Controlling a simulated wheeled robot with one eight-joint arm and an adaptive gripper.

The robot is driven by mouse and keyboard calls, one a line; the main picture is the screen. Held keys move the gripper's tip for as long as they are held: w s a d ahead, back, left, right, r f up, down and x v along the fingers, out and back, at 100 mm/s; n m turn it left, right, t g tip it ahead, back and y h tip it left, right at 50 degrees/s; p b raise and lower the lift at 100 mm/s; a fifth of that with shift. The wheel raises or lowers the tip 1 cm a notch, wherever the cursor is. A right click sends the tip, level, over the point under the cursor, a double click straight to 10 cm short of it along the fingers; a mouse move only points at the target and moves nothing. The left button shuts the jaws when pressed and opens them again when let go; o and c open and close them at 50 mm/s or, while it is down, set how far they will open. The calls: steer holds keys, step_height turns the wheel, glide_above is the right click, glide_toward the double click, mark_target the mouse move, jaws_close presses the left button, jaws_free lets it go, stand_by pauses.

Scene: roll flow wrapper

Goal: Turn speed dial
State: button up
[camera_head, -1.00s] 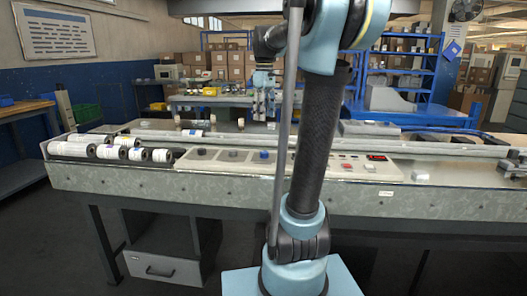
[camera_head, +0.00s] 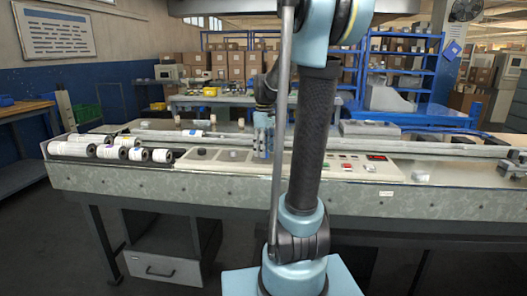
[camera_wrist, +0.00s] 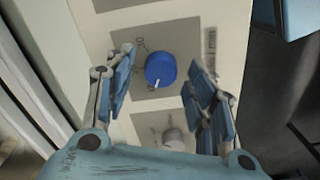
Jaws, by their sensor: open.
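The blue speed dial (camera_wrist: 160,70) sits on a grey square of the pale control panel (camera_wrist: 230,14) in the wrist view. It is round, with a white pointer mark toward its lower left. My gripper (camera_wrist: 166,75) is open above the panel, with one finger on each side of the dial and gaps between fingers and dial. A grey knob (camera_wrist: 173,138) shows below the blue one. In the head view my gripper (camera_head: 262,150) is low over the control panel (camera_head: 225,165), and it hides the blue dial there.
White rolls (camera_head: 90,151) lie at the left end of the machine. Small buttons and a red display (camera_head: 377,157) are on the panel to the right of my arm. A long rail (camera_head: 420,149) runs behind the panel.

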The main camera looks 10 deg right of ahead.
steer(key=shift+f, duration=0.3)
steer(key=shift+c, duration=0.2)
steer(key=c, duration=1)
steer(key=shift+m, duration=0.4)
steer(key=shift+c, duration=0.2)
steer(key=m, duration=0.4)
steer(key=shift+m, duration=0.4)
steer(key=m, duration=0.6)
